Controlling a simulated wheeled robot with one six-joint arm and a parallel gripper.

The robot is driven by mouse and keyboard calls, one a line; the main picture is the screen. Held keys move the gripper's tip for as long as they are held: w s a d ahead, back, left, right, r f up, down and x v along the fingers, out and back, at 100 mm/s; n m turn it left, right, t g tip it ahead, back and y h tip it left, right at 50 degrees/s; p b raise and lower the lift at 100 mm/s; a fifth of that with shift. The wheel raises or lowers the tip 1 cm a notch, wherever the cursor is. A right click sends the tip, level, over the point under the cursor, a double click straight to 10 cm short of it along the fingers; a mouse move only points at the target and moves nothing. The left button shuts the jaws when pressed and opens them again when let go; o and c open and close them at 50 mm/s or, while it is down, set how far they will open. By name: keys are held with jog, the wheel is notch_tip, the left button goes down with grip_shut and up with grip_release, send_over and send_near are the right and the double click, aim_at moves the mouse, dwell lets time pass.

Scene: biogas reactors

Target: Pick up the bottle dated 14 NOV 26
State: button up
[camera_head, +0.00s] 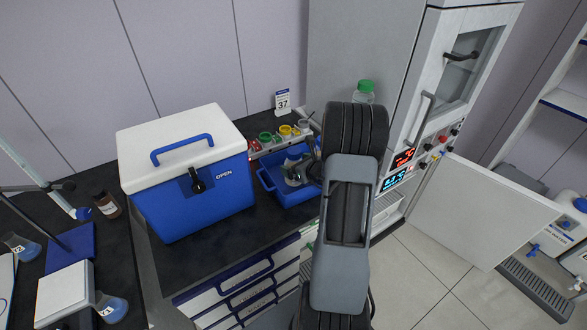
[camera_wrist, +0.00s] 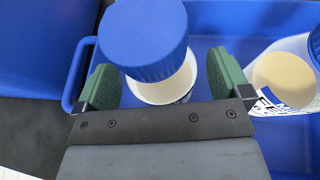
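My gripper (camera_wrist: 168,84) is open, its two green-padded fingers spread apart in the wrist view. A bottle with a ribbed blue cap (camera_wrist: 145,40) and white neck stands between and just beyond the fingers, with a gap showing beside the right finger. A second bottle (camera_wrist: 285,75), whitish with dark print on its label, is to the right of the right finger. Both are in a blue tray (camera_wrist: 220,20). In the head view the tray (camera_head: 266,187) is on the dark counter, and my arm hides part of it. No date is legible on either bottle.
A blue cooler box with white lid (camera_head: 185,175) stands left of the tray. Several coloured caps in a rack (camera_head: 283,140) are behind it, near a sign reading 37 (camera_head: 283,102). A green-capped bottle (camera_head: 364,90) and a grey cabinet (camera_head: 350,50) are beyond my arm.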

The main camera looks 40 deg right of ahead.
jog(key=c, duration=1)
jog(key=shift+c, duration=0.4)
jog(key=shift+r, duration=0.15)
